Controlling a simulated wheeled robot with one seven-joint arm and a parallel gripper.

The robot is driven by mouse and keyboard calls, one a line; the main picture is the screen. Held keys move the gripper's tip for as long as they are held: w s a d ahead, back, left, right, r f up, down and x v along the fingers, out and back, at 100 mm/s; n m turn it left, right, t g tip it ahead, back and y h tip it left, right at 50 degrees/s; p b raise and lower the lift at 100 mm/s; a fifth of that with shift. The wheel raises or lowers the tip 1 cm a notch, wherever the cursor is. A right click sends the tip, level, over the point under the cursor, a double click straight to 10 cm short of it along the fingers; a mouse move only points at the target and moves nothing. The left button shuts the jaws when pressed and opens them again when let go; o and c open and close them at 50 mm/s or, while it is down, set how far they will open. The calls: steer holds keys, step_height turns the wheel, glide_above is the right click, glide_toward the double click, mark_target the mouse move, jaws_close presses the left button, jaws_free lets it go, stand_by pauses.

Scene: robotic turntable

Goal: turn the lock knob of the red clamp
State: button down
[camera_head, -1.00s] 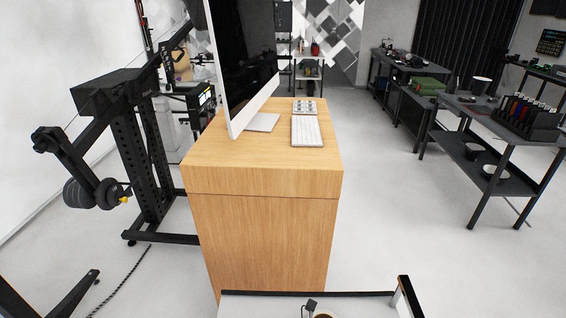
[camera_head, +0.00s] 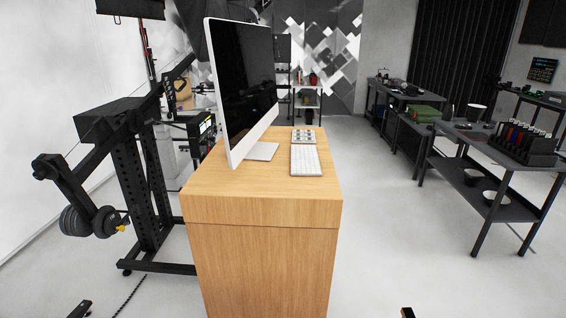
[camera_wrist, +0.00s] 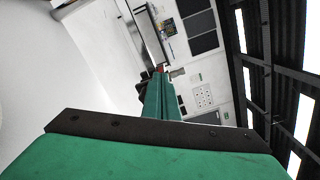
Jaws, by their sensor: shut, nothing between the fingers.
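My gripper (camera_wrist: 160,76) shows in the wrist view as narrow green fingers beyond a dark bar and a wide green body. The fingers are together and nothing shows between them. The gripper is not in the head view. I cannot make out the red clamp or its lock knob in either view. A tiny red spot shows at the fingertips in the wrist view, too small to identify. The wrist camera looks sideways across the room, with ceiling beams and lights at the right.
A wooden desk (camera_head: 262,209) stands straight ahead with a monitor (camera_head: 240,90), a keyboard (camera_head: 306,160) and a small pad. A black stand with weights (camera_head: 150,180) is at the left. Dark workbenches (camera_head: 490,150) line the right. Open floor lies right of the desk.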

steer(key=a, duration=0.6)
steer(key=shift+w, duration=0.15)
